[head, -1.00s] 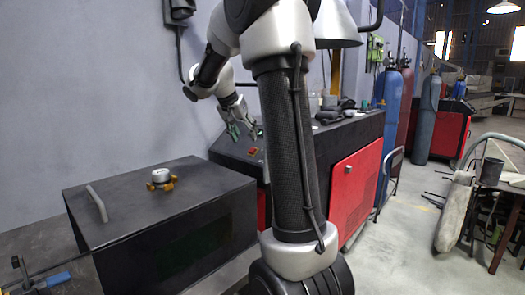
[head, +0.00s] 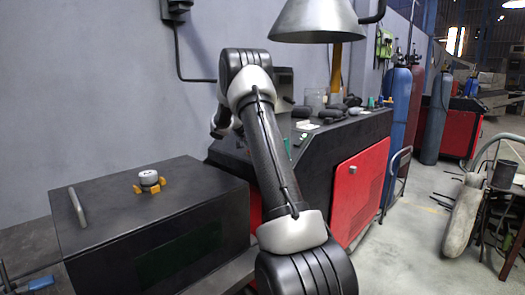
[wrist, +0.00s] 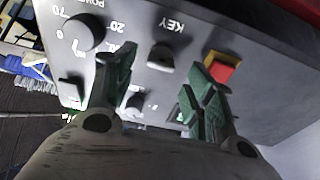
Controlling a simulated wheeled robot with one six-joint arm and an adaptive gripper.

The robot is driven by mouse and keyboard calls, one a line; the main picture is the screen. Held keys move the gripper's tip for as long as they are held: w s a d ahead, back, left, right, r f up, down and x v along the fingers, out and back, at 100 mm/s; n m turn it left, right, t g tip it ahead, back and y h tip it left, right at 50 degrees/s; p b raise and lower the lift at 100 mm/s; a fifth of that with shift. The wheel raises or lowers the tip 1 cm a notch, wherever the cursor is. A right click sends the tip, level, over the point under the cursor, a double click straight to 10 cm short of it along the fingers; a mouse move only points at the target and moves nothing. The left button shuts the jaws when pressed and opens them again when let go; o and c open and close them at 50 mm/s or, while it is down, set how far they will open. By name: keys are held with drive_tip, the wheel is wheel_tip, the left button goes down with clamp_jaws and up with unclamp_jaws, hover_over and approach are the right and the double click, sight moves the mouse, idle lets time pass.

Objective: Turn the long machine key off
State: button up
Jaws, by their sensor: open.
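In the wrist view the dark control panel (wrist: 270,95) appears upside down. My gripper (wrist: 163,75) is open, with green-padded fingers spread left and right below the switch in the picture. I cannot tell how far the fingers are from the panel. In the head view my arm hides most of the gripper and the key.
A red button on a yellow base (wrist: 222,68) lies close to the right finger. A round dark knob (wrist: 84,32) with a number scale is on the left. In the head view a black box (head: 150,215) with a yellow-footed gauge (head: 149,180) stands left of the red-doored machine (head: 358,190).

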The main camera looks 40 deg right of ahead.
drive_tip(key=shift+x, duration=1.4)
drive_tip(key=c, duration=1)
